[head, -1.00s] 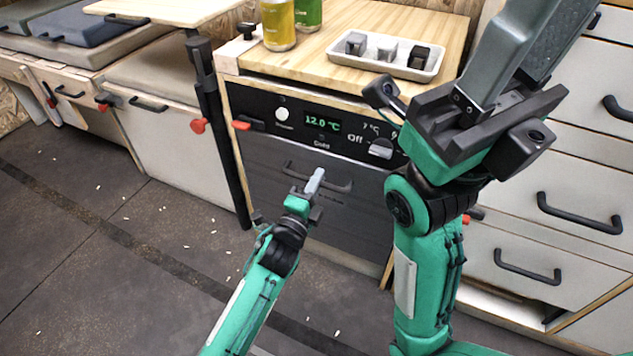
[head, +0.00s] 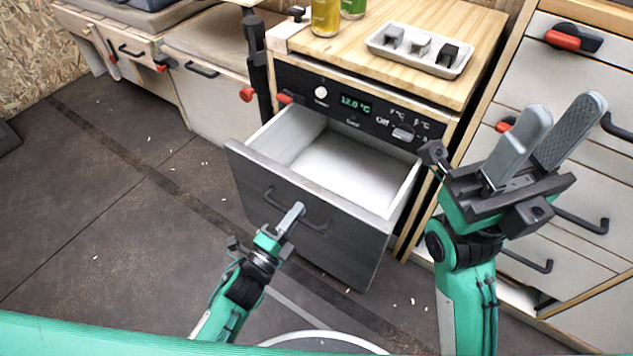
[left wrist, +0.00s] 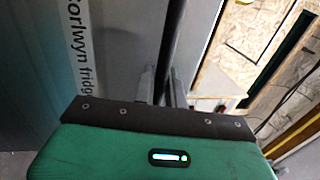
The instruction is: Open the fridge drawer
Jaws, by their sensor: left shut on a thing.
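The fridge drawer (head: 314,225) has a dark grey front and stands pulled well out of its cabinet. Its white inside (head: 347,170) shows and looks empty. My left gripper (head: 294,214) is shut on the dark bar handle (head: 316,226) of the drawer front. In the left wrist view the fingers (left wrist: 160,85) are on either side of the dark handle bar (left wrist: 170,45), next to the lettered drawer front (left wrist: 105,50). My right gripper (head: 565,125) is raised at the right, its fingers apart and empty.
The control panel (head: 355,108) reads 12.0 °C above the drawer. A tray (head: 420,50) with small blocks and two cans (head: 326,15) stand on the wooden top. A drawer cabinet (head: 570,90) is at the right.

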